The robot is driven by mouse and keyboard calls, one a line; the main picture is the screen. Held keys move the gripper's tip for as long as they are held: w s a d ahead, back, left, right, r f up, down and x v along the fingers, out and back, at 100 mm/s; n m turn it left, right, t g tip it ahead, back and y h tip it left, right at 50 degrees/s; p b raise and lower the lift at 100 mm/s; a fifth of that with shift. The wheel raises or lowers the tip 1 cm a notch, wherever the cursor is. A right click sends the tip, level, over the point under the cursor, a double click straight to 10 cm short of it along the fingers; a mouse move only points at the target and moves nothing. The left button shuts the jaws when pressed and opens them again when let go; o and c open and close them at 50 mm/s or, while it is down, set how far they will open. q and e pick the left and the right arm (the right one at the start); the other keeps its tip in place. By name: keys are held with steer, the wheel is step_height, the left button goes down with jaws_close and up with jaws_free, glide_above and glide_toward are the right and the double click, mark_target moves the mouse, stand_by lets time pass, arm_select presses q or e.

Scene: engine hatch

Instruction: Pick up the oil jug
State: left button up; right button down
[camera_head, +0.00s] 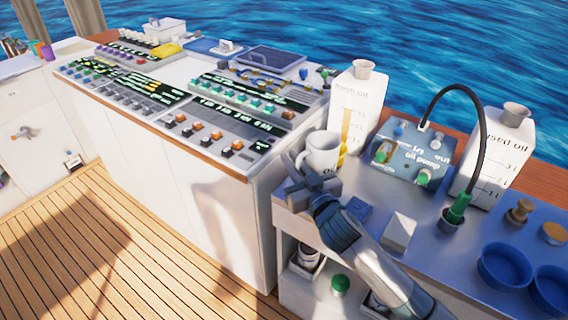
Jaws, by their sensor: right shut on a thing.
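A white jug (319,150), shaped like a mug with a handle, is upright at the left end of the grey workbench (436,262). My right gripper (303,172) is shut on the jug at its near side, reaching in from the lower right. Whether the jug's base touches the bench is hidden behind the gripper. My left gripper is not in view.
A white oil container (361,105) stands behind the jug. An oil pump box (412,152) with a black hose (484,118) and a used oil container (496,150) are to the right. Blue bowls (505,266) sit at the right. A control console (215,95) is at left.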

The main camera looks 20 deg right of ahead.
mark_target(323, 153)
steer(key=shift+s+d+r, duration=1.3)
steer(key=shift+s+d, duration=0.2)
steer(key=shift+d, duration=0.05)
steer(key=shift+s+d+r, duration=1.3)
steer(key=shift+s+d, duration=0.15)
steer(key=shift+d, duration=0.05)
